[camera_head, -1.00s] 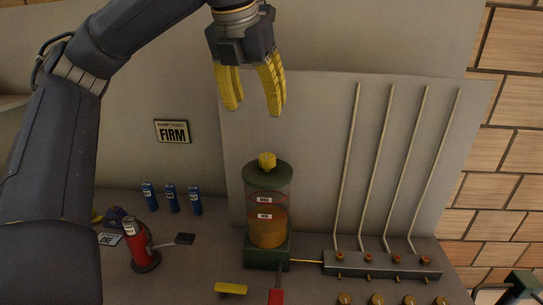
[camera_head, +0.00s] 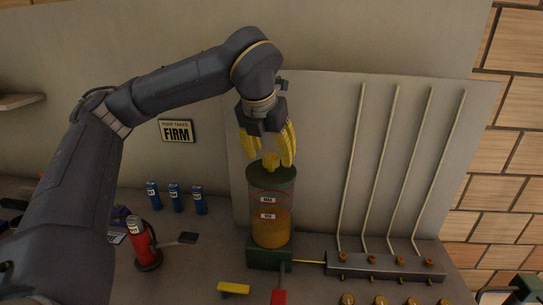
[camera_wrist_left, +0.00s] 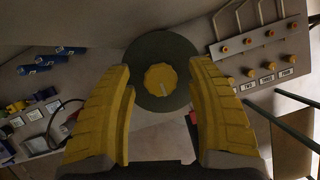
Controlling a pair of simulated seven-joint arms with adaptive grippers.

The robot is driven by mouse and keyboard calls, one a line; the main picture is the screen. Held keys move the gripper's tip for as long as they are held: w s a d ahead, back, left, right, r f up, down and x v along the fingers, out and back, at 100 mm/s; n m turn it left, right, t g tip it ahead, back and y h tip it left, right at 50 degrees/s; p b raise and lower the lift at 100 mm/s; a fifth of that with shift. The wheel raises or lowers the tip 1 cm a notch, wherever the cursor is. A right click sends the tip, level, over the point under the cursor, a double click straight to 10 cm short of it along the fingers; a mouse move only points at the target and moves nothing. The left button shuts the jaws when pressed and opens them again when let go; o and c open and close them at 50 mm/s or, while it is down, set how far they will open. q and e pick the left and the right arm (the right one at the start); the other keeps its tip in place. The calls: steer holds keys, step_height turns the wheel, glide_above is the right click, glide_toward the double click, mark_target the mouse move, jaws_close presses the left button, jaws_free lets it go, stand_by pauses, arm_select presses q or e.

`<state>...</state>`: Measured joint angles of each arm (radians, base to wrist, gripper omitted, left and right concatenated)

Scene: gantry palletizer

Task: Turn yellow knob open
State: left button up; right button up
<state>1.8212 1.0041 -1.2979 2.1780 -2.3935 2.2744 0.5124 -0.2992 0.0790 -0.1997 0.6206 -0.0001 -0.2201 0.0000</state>
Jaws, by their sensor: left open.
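The yellow knob (camera_head: 270,160) sits on the green lid of an upright tank (camera_head: 269,212) with amber liquid inside. In the left wrist view the knob (camera_wrist_left: 160,79) is round, with a pale mark near its lower edge, centred on the dark green disc of the lid. My left gripper (camera_head: 269,164) points down from above the tank, its yellow fingers open. In the head view the fingertips are around the knob's height; in the wrist view (camera_wrist_left: 162,75) they lie on either side of it, with gaps between. My right gripper does not show.
A grey panel with several pipes and a manifold (camera_head: 385,267) stands right of the tank. A red bottle (camera_head: 145,245), several blue cans (camera_head: 175,197) and a yellow block (camera_head: 233,288) are on the bench. A "FIRM" sign (camera_head: 177,131) hangs on the wall.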

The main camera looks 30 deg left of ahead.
arm_select(q)
steer(key=shift+w+f, duration=0.2)
steer(key=shift+f, duration=0.35)
steer(key=shift+c, duration=0.3)
steer(key=c, duration=1.2)
